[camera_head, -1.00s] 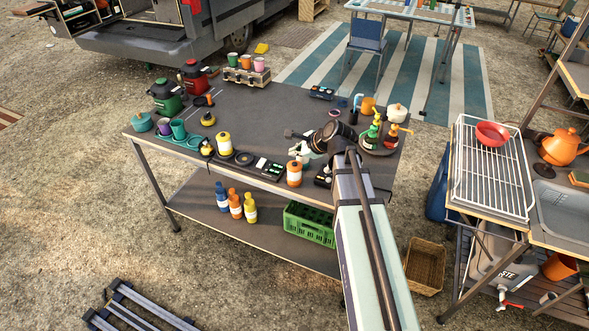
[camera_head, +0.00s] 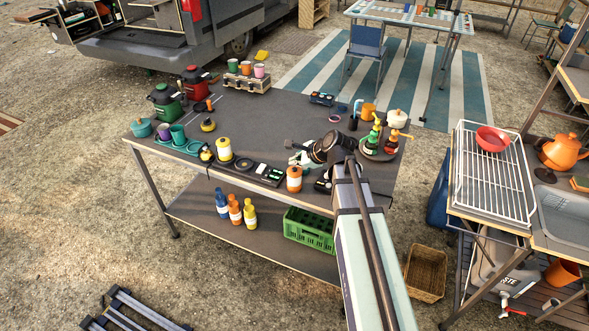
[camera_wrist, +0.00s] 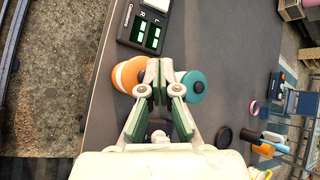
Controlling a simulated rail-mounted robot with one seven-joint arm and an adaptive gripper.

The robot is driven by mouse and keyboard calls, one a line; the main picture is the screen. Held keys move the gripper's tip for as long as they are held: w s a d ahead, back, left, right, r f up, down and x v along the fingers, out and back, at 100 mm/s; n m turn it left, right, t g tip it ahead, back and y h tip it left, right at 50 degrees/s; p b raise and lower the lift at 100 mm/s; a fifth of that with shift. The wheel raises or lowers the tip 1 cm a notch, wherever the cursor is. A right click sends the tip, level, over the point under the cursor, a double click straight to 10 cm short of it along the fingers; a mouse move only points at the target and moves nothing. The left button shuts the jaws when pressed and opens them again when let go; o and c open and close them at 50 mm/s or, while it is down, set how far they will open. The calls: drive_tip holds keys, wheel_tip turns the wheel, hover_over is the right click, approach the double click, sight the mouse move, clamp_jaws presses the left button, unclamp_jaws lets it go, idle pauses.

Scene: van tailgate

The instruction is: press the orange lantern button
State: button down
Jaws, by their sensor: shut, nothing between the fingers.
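The orange lantern (camera_head: 294,179), an orange cylinder with a white band, stands upright near the front edge of the grey table. In the wrist view, the orange lantern (camera_wrist: 126,75) is left of the fingertips and partly covered by them. My gripper (camera_head: 295,160) is just behind and above the lantern in the head view. In the wrist view my gripper (camera_wrist: 160,74) is shut and empty. A round teal piece (camera_wrist: 195,86) lies just right of the fingertips. I cannot make out the button or tell whether anything touches it.
A dark panel with green displays (camera_head: 270,173) lies left of the lantern. A yellow-and-white canister (camera_head: 224,149) stands further left. A turntable of bottles (camera_head: 377,151) is to the right. The table middle (camera_head: 255,120) is clear.

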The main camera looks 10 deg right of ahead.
sight(296, 170)
drive_tip(key=shift+f, duration=0.15)
idle(0.6)
drive_tip(key=shift+f, duration=0.25)
drive_tip(key=shift+f, duration=0.45)
idle(0.7)
drive_tip(key=shift+r, duration=0.1)
drive_tip(key=shift+r+p, duration=0.55)
drive_tip(key=shift+r, duration=0.2)
drive_tip(key=shift+r+p, duration=1.95)
drive_tip(key=shift+r, duration=0.6)
